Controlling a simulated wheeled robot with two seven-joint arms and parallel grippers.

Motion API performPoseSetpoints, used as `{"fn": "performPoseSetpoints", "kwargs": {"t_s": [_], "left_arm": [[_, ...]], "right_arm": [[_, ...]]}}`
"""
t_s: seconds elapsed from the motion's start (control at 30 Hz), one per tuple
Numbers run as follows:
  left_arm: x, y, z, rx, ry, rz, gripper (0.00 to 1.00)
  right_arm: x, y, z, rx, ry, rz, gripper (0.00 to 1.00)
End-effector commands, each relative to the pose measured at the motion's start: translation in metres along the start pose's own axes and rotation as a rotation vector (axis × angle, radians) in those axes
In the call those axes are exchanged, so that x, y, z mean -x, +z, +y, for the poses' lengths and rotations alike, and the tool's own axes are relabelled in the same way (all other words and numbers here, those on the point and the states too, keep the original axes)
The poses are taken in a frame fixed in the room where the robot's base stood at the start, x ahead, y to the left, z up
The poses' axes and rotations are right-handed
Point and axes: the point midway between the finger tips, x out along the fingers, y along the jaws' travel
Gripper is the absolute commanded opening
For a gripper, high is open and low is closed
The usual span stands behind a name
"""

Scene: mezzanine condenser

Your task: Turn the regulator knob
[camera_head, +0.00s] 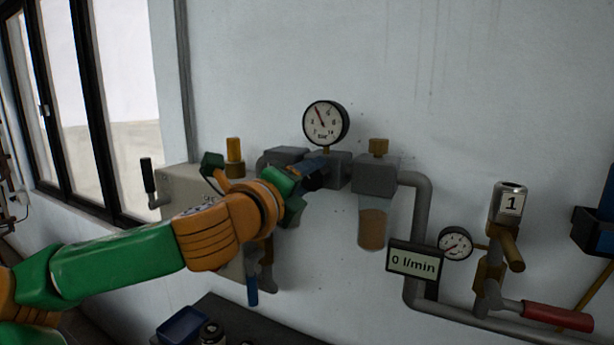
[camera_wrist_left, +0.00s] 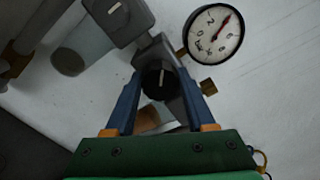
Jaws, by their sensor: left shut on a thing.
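In the head view my left gripper (camera_head: 318,172) reaches in from the left to the grey regulator body (camera_head: 342,172), and the knob is hidden there. A round pressure gauge (camera_head: 326,123) stands above the regulator, its red needle pointing to the upper left; it also shows in the left wrist view (camera_wrist_left: 215,35). My right gripper is out of view.
To the right are a grey filter unit with an amber bowl (camera_head: 373,228), a display reading 0 l/min (camera_head: 413,261), a small gauge (camera_head: 455,243) and a red-handled valve (camera_head: 556,316). A brass-topped part (camera_head: 235,150) stands left, behind my arm. A blue tray (camera_head: 182,325) is below.

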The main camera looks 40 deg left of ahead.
Motion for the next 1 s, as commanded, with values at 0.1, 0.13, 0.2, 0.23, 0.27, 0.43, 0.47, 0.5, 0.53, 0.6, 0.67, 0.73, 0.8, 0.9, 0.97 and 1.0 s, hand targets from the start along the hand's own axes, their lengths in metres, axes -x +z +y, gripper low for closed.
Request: {"fn": "performPoseSetpoints", "kwargs": {"t_s": [0.1,0.13,0.2,0.23,0.27,0.43,0.47,0.5,0.53,0.6,0.67,0.73,0.8,0.9,0.97,1.0], "left_arm": [[0.0,-0.001,0.001,-0.109,0.008,0.004,0.0],[0.0,-0.001,0.001,-0.137,0.008,0.004,0.0],[0.0,-0.001,0.001,-0.203,0.008,0.005,0.0],[0.0,-0.001,0.001,-0.232,0.009,0.006,0.0],[0.0,-0.001,0.0,-0.26,0.008,0.006,0.0],[0.0,-0.002,0.0,-0.419,0.008,0.008,0.0],[0.0,-0.002,0.0,-0.448,0.009,0.007,0.0],[0.0,-0.002,0.001,-0.482,0.009,0.009,0.0],[0.0,-0.002,0.001,-0.508,0.009,0.01,0.0],[0.0,-0.003,0.001,-0.566,0.008,0.01,0.0],[0.0,-0.003,0.001,-0.614,0.008,0.01,0.0],[0.0,-0.003,0.001,-0.662,0.008,0.012,0.0],[0.0,-0.003,0.001,-0.709,0.008,0.011,0.0],[0.0,-0.004,0.001,-0.763,0.007,0.012,0.0],[0.0,-0.004,0.001,-0.79,0.007,0.013,0.0],[0.0,-0.004,0.001,-0.806,0.007,0.014,0.0]], "right_arm": [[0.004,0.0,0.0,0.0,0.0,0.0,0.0],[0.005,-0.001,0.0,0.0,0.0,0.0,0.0],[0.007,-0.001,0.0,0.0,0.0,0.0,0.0],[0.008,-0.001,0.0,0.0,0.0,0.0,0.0],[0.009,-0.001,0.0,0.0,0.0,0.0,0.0],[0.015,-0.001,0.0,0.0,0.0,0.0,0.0],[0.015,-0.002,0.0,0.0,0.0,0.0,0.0],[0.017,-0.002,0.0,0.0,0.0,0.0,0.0],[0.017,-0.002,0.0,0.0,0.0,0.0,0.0],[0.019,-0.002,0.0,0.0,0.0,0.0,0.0],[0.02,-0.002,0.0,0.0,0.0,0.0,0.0],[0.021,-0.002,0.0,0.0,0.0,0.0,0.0],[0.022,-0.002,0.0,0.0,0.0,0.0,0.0],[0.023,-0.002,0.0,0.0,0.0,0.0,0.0],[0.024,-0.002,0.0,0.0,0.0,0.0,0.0],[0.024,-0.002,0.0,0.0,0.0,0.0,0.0]]}}
